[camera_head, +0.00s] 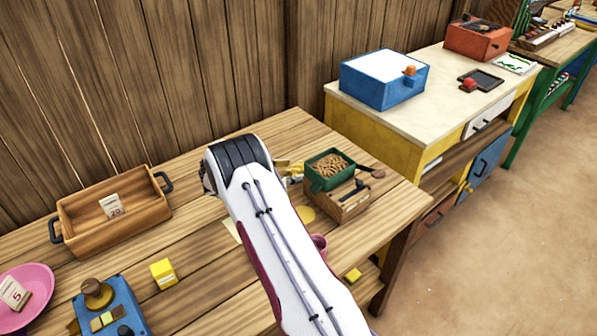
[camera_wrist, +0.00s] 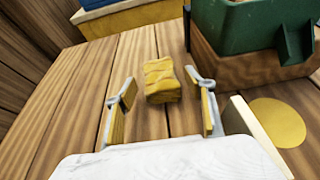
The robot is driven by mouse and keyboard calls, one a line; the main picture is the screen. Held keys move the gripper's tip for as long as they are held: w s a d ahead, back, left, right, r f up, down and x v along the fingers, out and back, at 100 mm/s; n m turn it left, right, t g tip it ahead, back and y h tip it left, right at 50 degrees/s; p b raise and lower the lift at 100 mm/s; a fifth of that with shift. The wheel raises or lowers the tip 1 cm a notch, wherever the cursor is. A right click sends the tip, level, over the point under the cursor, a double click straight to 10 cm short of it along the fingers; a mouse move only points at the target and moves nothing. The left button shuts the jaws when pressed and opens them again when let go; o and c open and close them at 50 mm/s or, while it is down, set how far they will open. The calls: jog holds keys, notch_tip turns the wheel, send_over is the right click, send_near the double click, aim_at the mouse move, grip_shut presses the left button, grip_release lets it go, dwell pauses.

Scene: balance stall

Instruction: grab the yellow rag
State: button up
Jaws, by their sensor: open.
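The yellow rag (camera_wrist: 161,80) is a small folded block with darker bands, lying on the wooden table in the wrist view. In the head view, a yellow bit (camera_head: 294,169) shows just past the end of my arm, partly hidden. My gripper (camera_wrist: 160,94) is open and empty. Its two fingers, with yellowish inner pads, stand to the left and right of the rag's near side in the wrist view. The rag lies just ahead of the space between them, and I see no contact.
A green box of brown pieces (camera_head: 329,182) on a wooden base (camera_head: 342,206) stands close to the rag's right. A flat yellow disc (camera_wrist: 277,121) lies to the right. A wooden tray (camera_head: 85,222) and yellow cube (camera_head: 163,273) are farther left.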

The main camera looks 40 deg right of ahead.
jog(key=shift+x, duration=1.5)
jog(key=c, duration=1.1)
